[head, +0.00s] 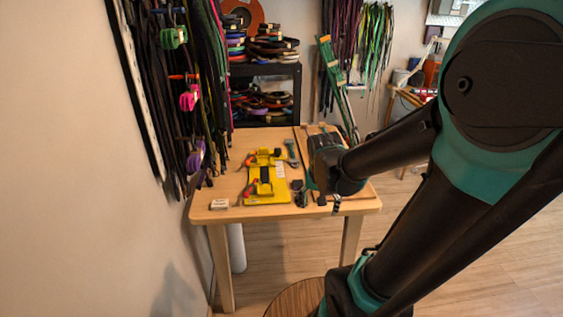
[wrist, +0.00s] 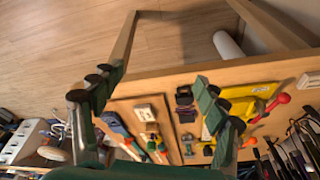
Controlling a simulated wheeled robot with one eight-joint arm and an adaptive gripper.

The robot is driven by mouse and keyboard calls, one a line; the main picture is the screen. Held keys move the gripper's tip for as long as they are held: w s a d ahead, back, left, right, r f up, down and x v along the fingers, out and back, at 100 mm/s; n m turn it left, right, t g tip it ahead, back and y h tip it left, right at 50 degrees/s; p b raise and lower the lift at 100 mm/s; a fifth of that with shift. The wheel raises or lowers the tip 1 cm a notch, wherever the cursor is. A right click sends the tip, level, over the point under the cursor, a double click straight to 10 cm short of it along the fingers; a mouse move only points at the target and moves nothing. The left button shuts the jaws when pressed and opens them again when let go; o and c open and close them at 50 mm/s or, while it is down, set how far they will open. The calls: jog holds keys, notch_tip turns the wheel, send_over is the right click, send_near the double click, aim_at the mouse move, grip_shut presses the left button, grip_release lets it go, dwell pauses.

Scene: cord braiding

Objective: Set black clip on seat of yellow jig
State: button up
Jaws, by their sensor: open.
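The yellow jig (head: 254,197) lies on the wooden table in the head view, with dark parts on its top. In the wrist view the yellow jig (wrist: 262,88) shows at the right, partly behind a finger. A small dark piece (head: 297,185) lies just right of the jig; it looks like the black clip, also in the wrist view (wrist: 184,97), but I cannot be sure. My gripper (wrist: 157,80) is open and empty, its two green fingers wide apart. In the head view my gripper (head: 322,186) is over the table's right part, right of the jig; its fingertips are unclear.
The table (head: 225,213) holds a white block (head: 219,204) at its front left and red-handled tools near the jig. Hanging cords (head: 190,90) line the left wall. A black shelf (head: 265,112) with spools stands behind.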

jog(key=w+a+r+m+g+h, duration=0.1)
jog(key=w+a+r+m+h, duration=0.15)
jog(key=w+a+m, duration=0.4)
jog(key=w+a+r+m+g+h, duration=0.15)
jog(key=w+a+r+m, duration=0.25)
jog(key=w+m, duration=0.4)
jog(key=shift+n, duration=0.65)
jog(key=x, duration=1.1)
jog(key=w+x, duration=0.1)
jog(key=x, duration=0.5)
jog(key=shift+f, duration=0.1)
jog(key=c, duration=1.2)
